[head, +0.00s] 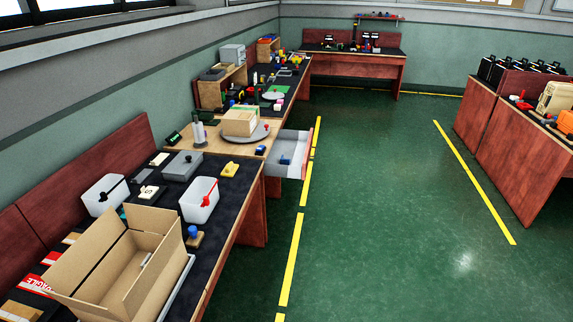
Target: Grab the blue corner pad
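Neither of my grippers is in view. I cannot tell for sure which thing is the blue corner pad. A small blue piece (285,161) lies in an open light-grey drawer (298,142) at the side of the middle table. A small dark-blue item (260,150) sits on the wooden table top near that drawer. A round blue knob (192,231) shows beside a tan piece at the edge of the near table. All are small in this view.
An open cardboard box (83,262) and white bins (198,203) crowd the near dark table. A closed carton (240,121) sits on a round grey plate. The green floor (390,200) to the right is clear, and red benches (500,150) stand at the far right.

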